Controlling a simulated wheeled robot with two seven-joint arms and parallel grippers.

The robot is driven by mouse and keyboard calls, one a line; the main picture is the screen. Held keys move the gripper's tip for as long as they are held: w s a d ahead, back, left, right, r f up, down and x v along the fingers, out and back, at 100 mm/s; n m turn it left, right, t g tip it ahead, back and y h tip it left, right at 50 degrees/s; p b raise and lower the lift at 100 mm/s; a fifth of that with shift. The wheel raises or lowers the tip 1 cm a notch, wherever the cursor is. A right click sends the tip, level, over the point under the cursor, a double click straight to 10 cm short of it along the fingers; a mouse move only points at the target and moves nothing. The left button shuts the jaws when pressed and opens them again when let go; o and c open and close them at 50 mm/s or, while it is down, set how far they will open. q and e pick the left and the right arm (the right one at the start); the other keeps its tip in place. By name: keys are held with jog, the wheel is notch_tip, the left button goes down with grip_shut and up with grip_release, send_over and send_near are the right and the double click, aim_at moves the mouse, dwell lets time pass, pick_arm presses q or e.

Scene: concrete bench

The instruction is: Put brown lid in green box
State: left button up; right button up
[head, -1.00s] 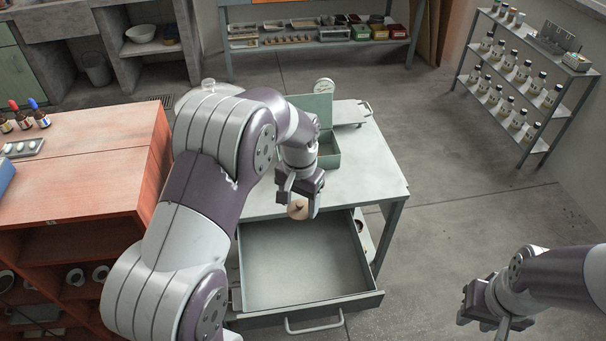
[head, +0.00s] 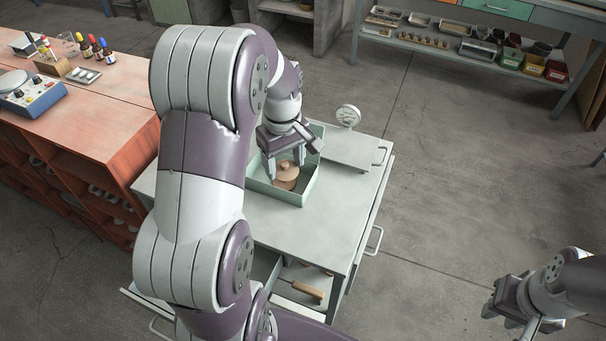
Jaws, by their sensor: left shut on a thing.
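The round brown lid (head: 287,176) with a small knob is in my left gripper (head: 283,164), whose fingers are closed on it. The lid appears within the opening of the green box (head: 299,196), near its middle. I cannot tell whether it touches the box floor. The box stands open on the grey table, and its left and back parts are partly hidden by my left gripper and arm. My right gripper (head: 511,311) is at the lower right, away from the table, with its fingers apart and empty.
A round dial scale (head: 347,117) stands behind the box. The grey table top (head: 315,240) is clear at the front right. An orange bench (head: 95,125) stands at left.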

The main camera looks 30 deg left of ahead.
pick_arm(q)
jog(key=shift+d+f+n, duration=0.1)
jog(key=shift+d+n, duration=0.1)
jog(key=shift+n, duration=0.4)
jog(key=shift+w+d+n, duration=0.1)
jog(key=shift+n, duration=0.2)
jog(key=shift+a+f, duration=0.15)
jog(key=shift+a, duration=0.15)
jog(key=w+a+f, duration=0.1)
jog(key=a+f, duration=0.2)
jog(key=w+a+f+p, duration=0.1)
jog(key=w+a+f, duration=0.1)
jog(key=a+f, duration=0.1)
jog(key=w+a+f, duration=0.2)
jog(key=a+f, duration=0.1)
jog(key=f, duration=0.1)
jog(key=shift+w+a+p, duration=0.2)
jog(key=shift+a+p, duration=0.15)
jog(key=shift+a, duration=0.05)
jog(key=shift+w+f, duration=0.2)
jog(key=shift+f, duration=0.25)
pick_arm(e)
jog(key=shift+w+r, duration=0.25)
jog(key=shift+r, duration=0.65)
pick_arm(q)
jog(key=shift+s+f, duration=0.15)
pick_arm(e)
jog(key=shift+s+f, duration=0.1)
